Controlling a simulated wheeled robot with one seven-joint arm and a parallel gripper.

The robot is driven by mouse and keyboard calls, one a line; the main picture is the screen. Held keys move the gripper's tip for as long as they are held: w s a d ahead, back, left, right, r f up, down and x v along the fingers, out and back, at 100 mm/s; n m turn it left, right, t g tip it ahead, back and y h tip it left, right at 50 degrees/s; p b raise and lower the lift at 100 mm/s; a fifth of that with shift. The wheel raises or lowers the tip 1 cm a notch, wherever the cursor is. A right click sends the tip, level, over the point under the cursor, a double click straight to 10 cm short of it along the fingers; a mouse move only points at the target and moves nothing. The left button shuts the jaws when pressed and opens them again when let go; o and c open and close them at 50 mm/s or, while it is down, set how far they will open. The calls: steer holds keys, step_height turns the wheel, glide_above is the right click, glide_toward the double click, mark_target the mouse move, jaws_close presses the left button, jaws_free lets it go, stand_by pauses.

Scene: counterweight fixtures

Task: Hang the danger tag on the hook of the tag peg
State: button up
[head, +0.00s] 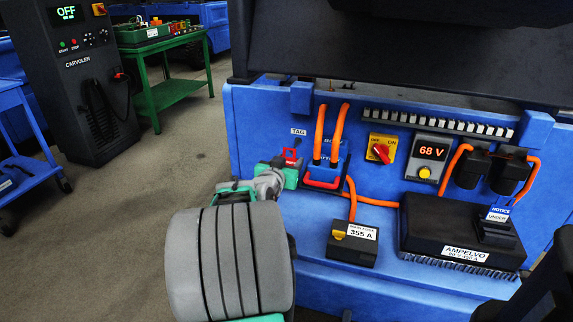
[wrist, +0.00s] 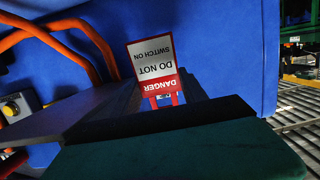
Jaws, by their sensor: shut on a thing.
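The danger tag (wrist: 150,62) is white and red, with red straps, and shows upside down in the wrist view against the blue panel. My gripper (wrist: 165,108) is shut on it near its red strap end. In the head view, my gripper (head: 289,176) is close to the blue panel, just below the white TAG label (head: 299,132). A small red piece (head: 291,155) shows there above the fingers, seemingly part of the tag. The tag peg and its hook cannot be made out clearly, so whether the tag touches them cannot be told.
Orange cables (head: 320,135) run close to the right of my gripper. Further right are a red-and-yellow switch (head: 381,148), a 68 V display (head: 432,152) and a black AMPELVO box (head: 460,235). A fuse box (head: 352,243) sits below. Open floor (head: 130,220) lies left.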

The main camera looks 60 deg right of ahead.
steer(key=shift+x, duration=0.95)
steer(key=shift+d+f, duration=0.25)
steer(key=shift+w+d+f+b, duration=0.15)
steer(key=shift+d+f+b, duration=0.2)
steer(key=shift+b, duration=0.45)
steer(key=shift+r, duration=0.15)
steer(key=o, duration=1.4)
